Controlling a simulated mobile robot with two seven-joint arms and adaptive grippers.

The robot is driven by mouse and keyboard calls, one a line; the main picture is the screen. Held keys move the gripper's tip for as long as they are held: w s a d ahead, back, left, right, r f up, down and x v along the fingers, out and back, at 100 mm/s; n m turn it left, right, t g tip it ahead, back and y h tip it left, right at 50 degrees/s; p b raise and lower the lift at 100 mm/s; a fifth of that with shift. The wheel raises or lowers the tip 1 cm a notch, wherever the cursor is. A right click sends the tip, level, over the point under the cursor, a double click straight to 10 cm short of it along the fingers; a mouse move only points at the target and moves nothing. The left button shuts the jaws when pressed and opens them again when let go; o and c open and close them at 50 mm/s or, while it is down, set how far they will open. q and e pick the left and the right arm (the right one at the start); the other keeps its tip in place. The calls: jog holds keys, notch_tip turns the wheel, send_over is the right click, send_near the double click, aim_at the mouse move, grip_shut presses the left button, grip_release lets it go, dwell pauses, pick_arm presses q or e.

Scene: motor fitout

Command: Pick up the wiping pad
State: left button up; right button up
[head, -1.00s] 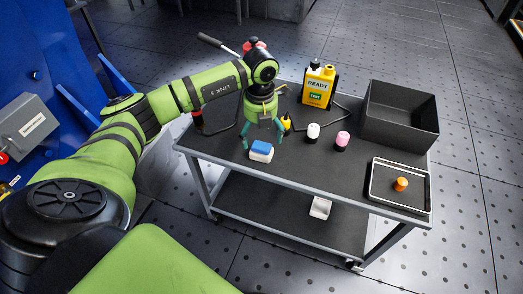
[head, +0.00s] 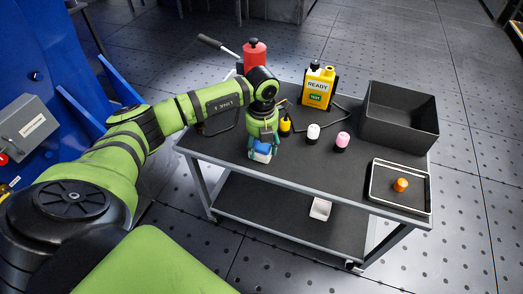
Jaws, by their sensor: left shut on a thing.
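The wiping pad (head: 261,152), blue on top and white below, is at the near left part of the dark cart top (head: 300,174). My left gripper (head: 260,150) reaches down over it from above, with its teal fingers on either side, shut on the pad. The gripper hides part of the pad's upper side. I cannot tell whether the pad is still touching the cart top. My right gripper is not in view.
A yellow READY device (head: 318,87), a red canister (head: 254,56), a small yellow bottle (head: 285,125), a white-capped bottle (head: 313,132) and a pink-capped bottle (head: 342,141) stand nearby. An open black bin (head: 400,133) and a tray (head: 416,203) with an orange piece (head: 401,185) are at the right.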

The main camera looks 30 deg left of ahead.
aim_at(262, 145)
pick_arm(q)
notch_tip(262, 145, up, 4)
jog(key=shift+r, duration=0.2)
jog(key=d+r, duration=0.6)
jog(key=d, duration=0.5)
jog(key=shift+s+d+r, duration=0.25)
jog(key=shift+d, duration=0.05)
